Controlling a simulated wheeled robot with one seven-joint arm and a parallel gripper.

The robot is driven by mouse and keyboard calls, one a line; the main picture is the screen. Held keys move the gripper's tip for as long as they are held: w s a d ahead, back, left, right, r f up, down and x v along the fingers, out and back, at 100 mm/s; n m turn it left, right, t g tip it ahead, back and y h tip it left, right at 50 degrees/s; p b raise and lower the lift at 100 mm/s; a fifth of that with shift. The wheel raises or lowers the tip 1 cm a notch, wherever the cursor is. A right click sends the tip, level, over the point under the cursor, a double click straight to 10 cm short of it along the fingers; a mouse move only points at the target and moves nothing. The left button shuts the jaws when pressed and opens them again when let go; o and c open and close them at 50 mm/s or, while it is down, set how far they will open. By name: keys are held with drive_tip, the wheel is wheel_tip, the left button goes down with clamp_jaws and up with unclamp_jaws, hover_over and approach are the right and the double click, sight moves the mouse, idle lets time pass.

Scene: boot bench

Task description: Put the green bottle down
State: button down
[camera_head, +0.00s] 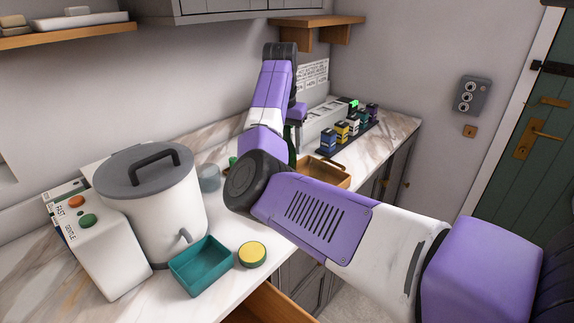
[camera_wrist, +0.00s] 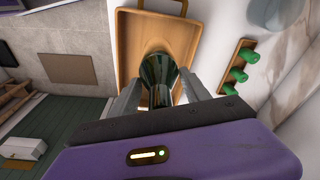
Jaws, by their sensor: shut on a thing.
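The dark green bottle (camera_wrist: 156,78) is between the two fingers of my gripper (camera_wrist: 157,97) in the wrist view, and the fingers are shut on it. Behind the bottle in that view is a tan tray (camera_wrist: 130,52) with raised edges and a handle. I cannot tell whether the bottle touches the tray. In the head view, my arm hides most of the bottle; a dark green strip of it (camera_head: 289,143) shows beside the arm. The tray (camera_head: 329,172) sits on the marble counter just right of it, partly hidden by my arm.
A wooden rack with several green pieces (camera_wrist: 238,68) lies right of the tray in the wrist view. A white lidded pot (camera_head: 160,205), a teal box (camera_head: 202,268) and a yellow-topped round item (camera_head: 252,254) stand at the counter's near end. Coloured boxes (camera_head: 341,132) stand at the back.

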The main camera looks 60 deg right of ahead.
drive_tip(key=shift+f+p, duration=0.55)
drive_tip(key=shift+f, duration=3.45)
drive_tip(key=c, duration=0.5)
unclamp_jaws()
drive_tip(key=r+b, duration=0.1)
drive_tip(key=r, duration=0.3)
drive_tip(key=a+r, duration=0.1)
drive_tip(key=r, duration=0.3)
drive_tip(key=a+r+b, duration=0.1)
drive_tip(key=r, duration=0.3)
drive_tip(key=shift+b, duration=0.3)
